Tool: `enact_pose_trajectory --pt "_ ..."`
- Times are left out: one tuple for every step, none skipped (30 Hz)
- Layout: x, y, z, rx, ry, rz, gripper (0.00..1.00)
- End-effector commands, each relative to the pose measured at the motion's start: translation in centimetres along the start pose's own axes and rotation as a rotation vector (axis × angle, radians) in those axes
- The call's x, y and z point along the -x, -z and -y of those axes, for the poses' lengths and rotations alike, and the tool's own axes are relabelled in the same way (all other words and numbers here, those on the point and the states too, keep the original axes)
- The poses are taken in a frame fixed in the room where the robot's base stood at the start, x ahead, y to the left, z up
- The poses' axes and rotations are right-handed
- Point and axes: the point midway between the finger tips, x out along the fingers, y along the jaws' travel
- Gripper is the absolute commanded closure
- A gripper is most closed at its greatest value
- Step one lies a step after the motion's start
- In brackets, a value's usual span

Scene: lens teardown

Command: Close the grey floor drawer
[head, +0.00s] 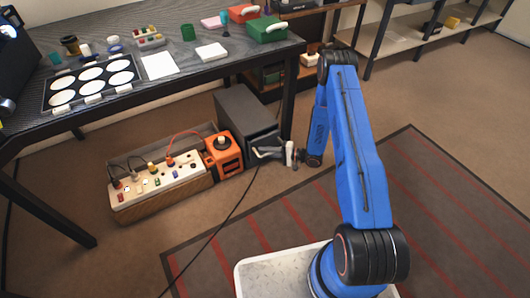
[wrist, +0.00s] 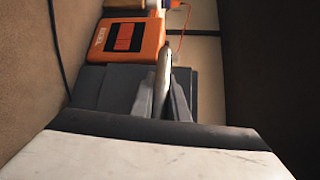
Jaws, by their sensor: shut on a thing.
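The grey floor drawer unit (head: 243,112) stands on the floor under the table's right end. Its front faces my arm, and I cannot tell how far the drawer is pulled out. My gripper (head: 262,152) is low at this front, reaching in from the right. In the wrist view, my gripper (wrist: 163,88) is shut on the upright pale handle (wrist: 163,72), with a dark finger on each side. The grey drawer face (wrist: 117,88) shows behind the fingers. The wrist hides the lower part of the drawer.
An orange box (head: 224,152) stands close to the left of the drawer unit, beside a panel with knobs (head: 160,185). A black cable (head: 235,205) runs over the floor. A table leg (head: 288,105) is just behind, right of the drawer.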

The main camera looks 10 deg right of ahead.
Motion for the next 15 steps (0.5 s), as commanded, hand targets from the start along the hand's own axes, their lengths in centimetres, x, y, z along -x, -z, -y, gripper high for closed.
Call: enact_pose_trajectory --pt "-0.1 0.1 0.0 0.001 0.0 0.0 1.0" --pt "-0.3 0.3 0.1 0.002 0.0 0.0 1.0" --pt "-0.6 0.6 0.1 0.003 0.0 0.0 1.0" --pt "-0.9 0.9 0.2 0.003 -0.001 0.0 1.0" --pt "-1.2 1.3 0.3 0.003 -0.001 0.001 1.0" --pt "-1.7 1.7 0.4 0.004 -0.001 0.001 1.0" --pt "-2.1 2.1 0.5 0.004 -0.001 0.002 1.0" --pt "-2.4 2.4 0.6 0.003 -0.002 0.002 1.0" --pt "-2.8 2.8 0.7 0.003 -0.002 0.001 1.0" --pt "-3.0 3.0 0.8 0.003 -0.001 0.001 1.0" --pt "-3.1 3.1 0.8 0.002 -0.001 0.0 1.0" --pt "-3.1 3.2 0.8 0.001 -0.001 -0.001 1.0" --pt "-3.1 3.2 0.8 0.001 -0.001 -0.001 1.0" --pt "-3.1 3.2 0.8 0.001 -0.001 -0.002 1.0" --pt "-3.1 3.2 0.8 0.002 -0.001 -0.002 1.0"
